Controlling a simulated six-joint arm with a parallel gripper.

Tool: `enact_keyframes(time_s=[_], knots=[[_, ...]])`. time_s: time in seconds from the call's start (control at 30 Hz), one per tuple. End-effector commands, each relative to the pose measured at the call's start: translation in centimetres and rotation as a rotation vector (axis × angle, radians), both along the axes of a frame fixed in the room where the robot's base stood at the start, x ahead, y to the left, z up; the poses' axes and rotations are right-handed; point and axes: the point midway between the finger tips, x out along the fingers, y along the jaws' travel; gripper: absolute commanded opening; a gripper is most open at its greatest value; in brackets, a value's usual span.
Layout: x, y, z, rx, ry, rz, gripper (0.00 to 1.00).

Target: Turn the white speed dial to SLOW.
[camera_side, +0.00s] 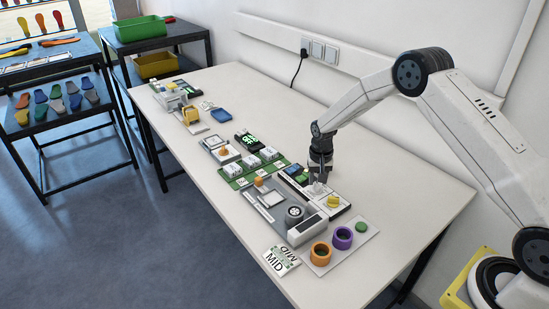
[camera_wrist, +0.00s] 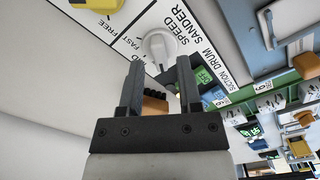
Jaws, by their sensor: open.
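The white speed dial (camera_wrist: 157,46) sits on a white panel (camera_wrist: 118,30) marked SPEED and SANDER, with FAST printed beside it. No SLOW mark can be read, and I cannot tell which mark the dial points to. My gripper (camera_wrist: 159,68) is open, its dark fingertips on either side of the dial's near edge in the wrist view. I see nothing held between them. In the side view my gripper (camera_side: 319,178) points down right over the white dial (camera_side: 317,188); I cannot tell whether they touch.
A yellow knob (camera_side: 333,201) is beside the dial on the same panel. A grey sander unit (camera_side: 298,228) stands in front. Orange (camera_side: 320,253) and purple (camera_side: 342,238) rings lie to the right.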

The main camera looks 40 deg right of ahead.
Motion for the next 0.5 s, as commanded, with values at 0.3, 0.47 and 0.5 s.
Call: enact_keyframes(time_s=[0.3,0.47,0.5], knots=[[0.0,0.0,1.8,-0.001,-0.001,0.0,0.44],[0.0,0.0,2.8,-0.001,-0.001,0.0,0.44],[0.0,0.0,3.0,0.0,0.0,0.0,0.44]])
